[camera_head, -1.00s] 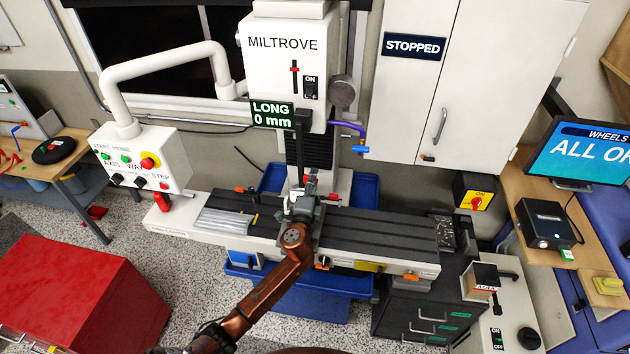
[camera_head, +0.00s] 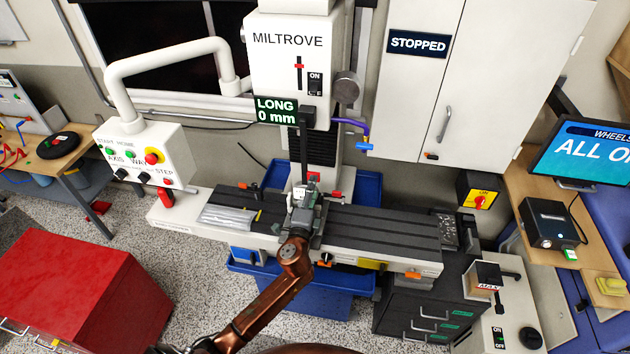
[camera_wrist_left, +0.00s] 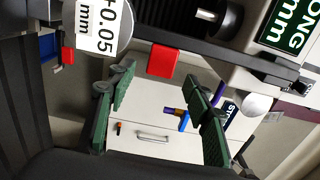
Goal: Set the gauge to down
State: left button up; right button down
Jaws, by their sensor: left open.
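My left gripper (camera_head: 304,200) is at the milling machine's table, just under the spindle head. In the left wrist view its green-padded fingers (camera_wrist_left: 160,110) are spread apart with nothing between them. A round white dial face reading "+0.05 mm" (camera_wrist_left: 98,22), which looks like the gauge, shows at the top left of that view, cut off by the edge. A red block (camera_wrist_left: 163,61) on a dark bar lies beyond the fingers, near the top middle. In the head view the gauge is too small and too covered by the gripper to make out. My right gripper is not in view.
The machine head (camera_head: 290,60) and its "LONG 0 mm" display (camera_head: 276,111) stand above the gripper. The dark slotted table (camera_head: 385,230) extends right. A control box (camera_head: 145,155) hangs at left. A white cabinet (camera_head: 475,80) stands behind at right.

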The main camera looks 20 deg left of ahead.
pick_arm(q)
jog(key=v, duration=0.6)
jog(key=shift+w, duration=0.1)
